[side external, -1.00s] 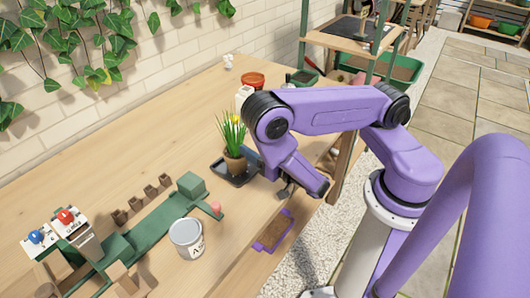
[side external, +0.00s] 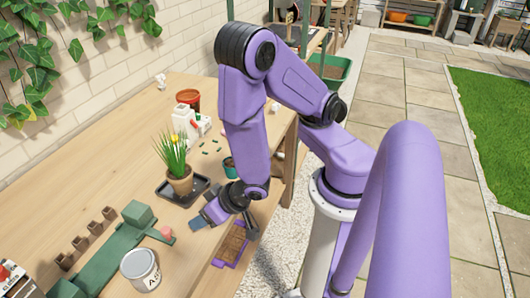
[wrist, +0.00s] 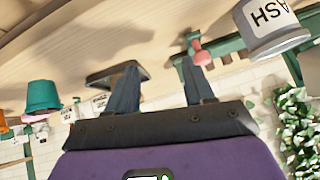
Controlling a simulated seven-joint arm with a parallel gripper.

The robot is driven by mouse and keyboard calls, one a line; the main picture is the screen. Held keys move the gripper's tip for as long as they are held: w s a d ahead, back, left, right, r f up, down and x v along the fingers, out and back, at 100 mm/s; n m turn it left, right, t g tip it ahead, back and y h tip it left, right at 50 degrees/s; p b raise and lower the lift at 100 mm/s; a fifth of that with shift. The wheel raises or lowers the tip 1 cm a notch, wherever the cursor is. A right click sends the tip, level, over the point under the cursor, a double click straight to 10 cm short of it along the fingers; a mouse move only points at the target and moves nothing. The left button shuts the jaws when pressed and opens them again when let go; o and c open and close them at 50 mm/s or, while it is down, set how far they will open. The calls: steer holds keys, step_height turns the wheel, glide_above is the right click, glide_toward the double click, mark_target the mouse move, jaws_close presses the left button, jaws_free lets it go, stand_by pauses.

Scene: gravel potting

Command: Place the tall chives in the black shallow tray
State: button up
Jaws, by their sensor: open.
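A tall green plant with a yellow flower (side external: 173,152), likely the chives, grows in a terracotta pot (side external: 180,181). The pot appears to stand inside the black shallow tray (side external: 200,188), toward its left part. My gripper (side external: 224,224) is open and empty, in front of the tray, low over the table's front edge; its fingers also show in the wrist view (wrist: 160,82). A dark-edged tray shape (wrist: 97,78) shows behind one finger in the wrist view; the pot cannot be made out there.
An ash can (side external: 140,268), a pink knob (side external: 167,232) and a green stand (side external: 120,240) are at left. A teal pot (side external: 228,168), a terracotta pot (side external: 188,97) and a white bottle (side external: 183,122) are behind.

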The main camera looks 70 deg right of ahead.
steer(key=s+a+r+n+g+y, duration=0.3)
steer(key=s+a+r+n+g, duration=0.2)
steer(key=s+r+n+g, duration=0.35)
steer(key=s+d+r+n+h, duration=0.1)
steer(key=s+d+r+n, duration=0.1)
steer(key=d+r, duration=0.3)
steer(key=s+d+r+n+h, duration=0.2)
steer(key=s+d+r+n, duration=0.1)
steer(key=d, duration=0.4)
steer(key=shift+r+n, duration=0.45)
steer(key=shift+r, duration=0.4)
